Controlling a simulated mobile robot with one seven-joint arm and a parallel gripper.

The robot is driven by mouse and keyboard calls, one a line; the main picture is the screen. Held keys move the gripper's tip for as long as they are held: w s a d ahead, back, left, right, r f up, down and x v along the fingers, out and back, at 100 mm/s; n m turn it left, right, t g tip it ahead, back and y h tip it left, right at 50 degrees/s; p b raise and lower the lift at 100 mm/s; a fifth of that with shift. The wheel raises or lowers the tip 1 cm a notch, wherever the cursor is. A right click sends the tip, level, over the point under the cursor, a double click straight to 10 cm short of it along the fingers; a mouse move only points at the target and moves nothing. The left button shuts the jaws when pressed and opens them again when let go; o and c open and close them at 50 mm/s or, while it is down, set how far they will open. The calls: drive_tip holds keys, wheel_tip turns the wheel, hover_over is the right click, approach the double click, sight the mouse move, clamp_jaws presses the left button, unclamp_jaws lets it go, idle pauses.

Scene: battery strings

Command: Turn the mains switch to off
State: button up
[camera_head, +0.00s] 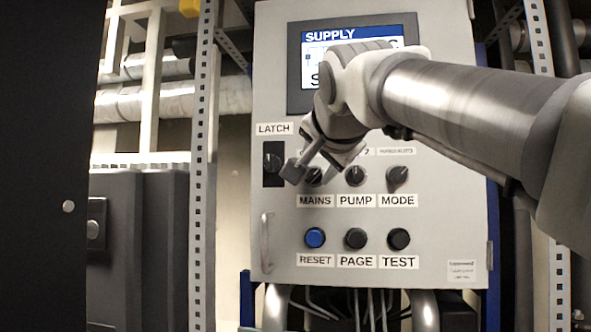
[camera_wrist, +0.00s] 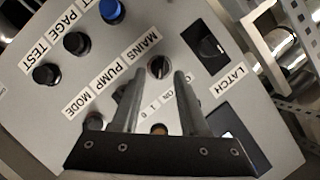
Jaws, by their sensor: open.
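The mains switch is a black rotary knob (camera_head: 314,178) above the MAINS label on the grey panel, partly hidden by my gripper in the head view. In the wrist view the mains knob (camera_wrist: 159,67) shows between my fingertips, with a small light mark on its face. I cannot tell its setting. My gripper (camera_head: 313,170) is in front of the panel at this knob, with its fingers apart. In the wrist view the two fingers of my gripper (camera_wrist: 158,75) are spread to either side of the knob. Contact with it cannot be made out.
The pump knob (camera_head: 355,175) and mode knob (camera_head: 398,176) are to the right. The black latch switch (camera_head: 273,163) is close on the left. A blue reset button (camera_head: 315,238) and black page (camera_head: 356,238) and test (camera_head: 399,239) buttons are below. A lit supply screen (camera_head: 313,70) is above.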

sight(314, 176)
drive_tip(key=shift+x, duration=1.3)
clamp_jaws()
